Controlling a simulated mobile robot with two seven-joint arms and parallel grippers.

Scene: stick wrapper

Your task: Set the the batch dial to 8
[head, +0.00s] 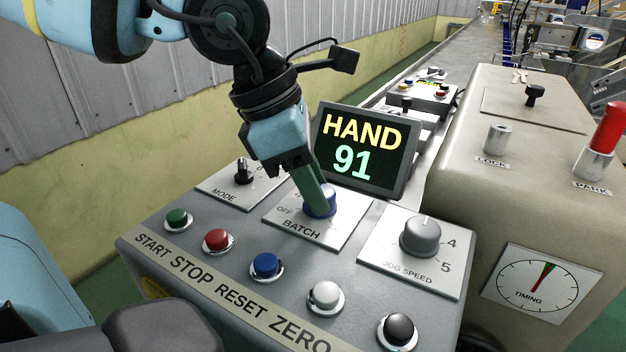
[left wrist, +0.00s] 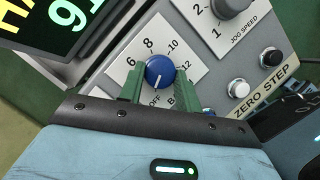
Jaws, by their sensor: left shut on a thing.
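The batch dial is a round blue knob (head: 322,207) on a white plate (head: 345,222) labelled BATCH. My left gripper (head: 314,200) comes down on it from above, and its green fingers hide part of the knob. In the left wrist view the knob (left wrist: 160,71) sits between the two green fingers of the left gripper (left wrist: 158,86), which is shut on it. The marks 6, 8, 10, 12 and OFF show around it. The knob's white pointer line points towards OFF. My right gripper is not in view.
A screen (head: 358,152) behind the dial reads HAND 91. The mode switch (head: 243,172) is left of the dial and the jog speed knob (head: 420,236) right. Green, red, blue, white and black buttons line the panel front, including the blue button (head: 266,264).

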